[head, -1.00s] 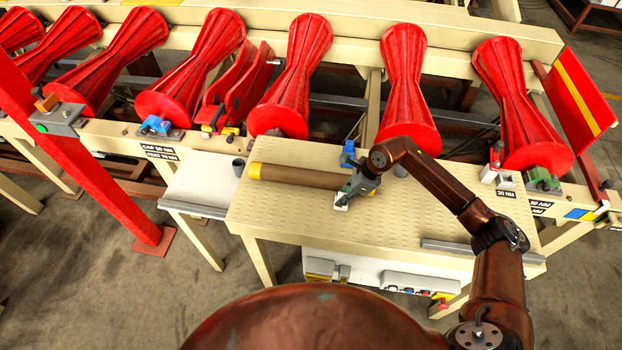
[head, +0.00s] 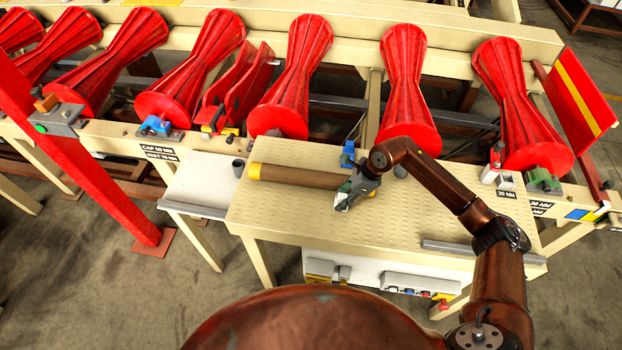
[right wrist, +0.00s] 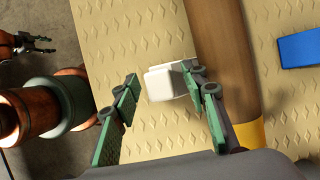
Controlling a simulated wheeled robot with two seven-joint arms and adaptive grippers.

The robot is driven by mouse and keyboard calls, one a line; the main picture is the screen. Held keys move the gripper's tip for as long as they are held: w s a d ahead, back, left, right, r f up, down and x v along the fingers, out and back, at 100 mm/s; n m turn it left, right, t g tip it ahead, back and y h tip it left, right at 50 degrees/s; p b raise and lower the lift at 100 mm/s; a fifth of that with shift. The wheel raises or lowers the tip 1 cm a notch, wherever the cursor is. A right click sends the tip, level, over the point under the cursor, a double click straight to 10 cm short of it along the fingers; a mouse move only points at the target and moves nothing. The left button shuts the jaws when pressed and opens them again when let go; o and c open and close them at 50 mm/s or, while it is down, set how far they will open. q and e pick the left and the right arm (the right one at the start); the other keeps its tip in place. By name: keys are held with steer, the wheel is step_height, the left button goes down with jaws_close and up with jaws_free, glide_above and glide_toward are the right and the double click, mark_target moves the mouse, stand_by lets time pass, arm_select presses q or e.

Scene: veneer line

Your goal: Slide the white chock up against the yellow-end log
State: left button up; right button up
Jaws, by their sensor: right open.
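The brown log (head: 300,176) lies on the ribbed cream table, its yellow left end (head: 255,171) in plain view. Another yellow patch (right wrist: 250,133) shows on the log in the right wrist view, near my right finger. The white chock (right wrist: 165,82) lies between the open fingers of my right gripper (right wrist: 160,78), nearer the right finger, which covers part of it. The chock is beside the log (right wrist: 222,45); I cannot tell whether they touch. In the head view my right gripper (head: 344,200) is low at the log's right end and mostly hides the chock.
A blue block (head: 348,154) stands behind the log; it also shows in the right wrist view (right wrist: 298,48). A grey bar (head: 470,249) lies along the table's front right edge. Red rollers (head: 408,90) line the back. The table's front middle is clear.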

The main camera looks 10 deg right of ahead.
steer(key=v, duration=1.2)
